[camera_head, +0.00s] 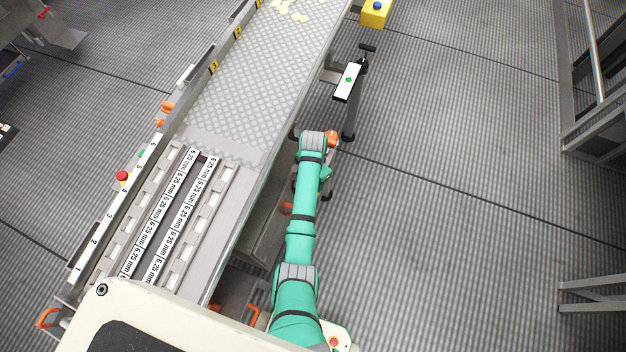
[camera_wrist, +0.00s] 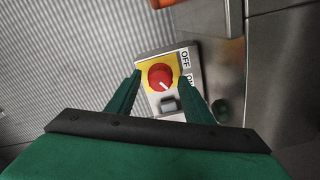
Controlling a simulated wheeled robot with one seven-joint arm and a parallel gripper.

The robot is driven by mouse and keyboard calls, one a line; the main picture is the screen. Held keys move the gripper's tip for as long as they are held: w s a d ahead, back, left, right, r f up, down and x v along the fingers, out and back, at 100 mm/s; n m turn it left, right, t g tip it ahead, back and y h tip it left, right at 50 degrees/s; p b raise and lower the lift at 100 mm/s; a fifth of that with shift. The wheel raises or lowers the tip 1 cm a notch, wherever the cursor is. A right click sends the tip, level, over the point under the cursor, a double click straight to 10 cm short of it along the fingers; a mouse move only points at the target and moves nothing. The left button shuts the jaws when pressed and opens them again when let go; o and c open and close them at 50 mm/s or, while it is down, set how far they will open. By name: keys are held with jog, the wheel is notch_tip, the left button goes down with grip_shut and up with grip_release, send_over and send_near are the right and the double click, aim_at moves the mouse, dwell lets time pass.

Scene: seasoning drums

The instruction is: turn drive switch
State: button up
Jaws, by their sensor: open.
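The drive switch is a red round knob (camera_wrist: 161,77) on a yellow plate (camera_wrist: 148,84), mounted on a grey box; it shows in the wrist view. A white line on the knob points down and to the right. An OFF label (camera_wrist: 185,59) sits right of the knob; a second label below it is partly hidden by a finger. My gripper (camera_wrist: 163,84) is open, with one green finger on each side of the knob. I cannot tell whether the fingers touch it. In the head view the switch is hidden behind my arm.
A grey block (camera_wrist: 169,105) sits just below the knob. Steel panels (camera_wrist: 282,75) and an orange part (camera_wrist: 214,4) are close by on the right. In the head view, a conveyor (camera_head: 235,95) runs left of my arm, and a post with a green button (camera_head: 348,80) stands beyond it.

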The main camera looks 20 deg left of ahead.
jog(key=shift+f, duration=0.15)
jog(key=shift+c, duration=0.6)
jog(key=c, duration=0.9)
jog(key=shift+n, duration=0.4)
jog(key=n, duration=0.5)
jog(key=shift+n, duration=0.4)
jog(key=n, duration=0.5)
jog(key=shift+n, duration=0.3)
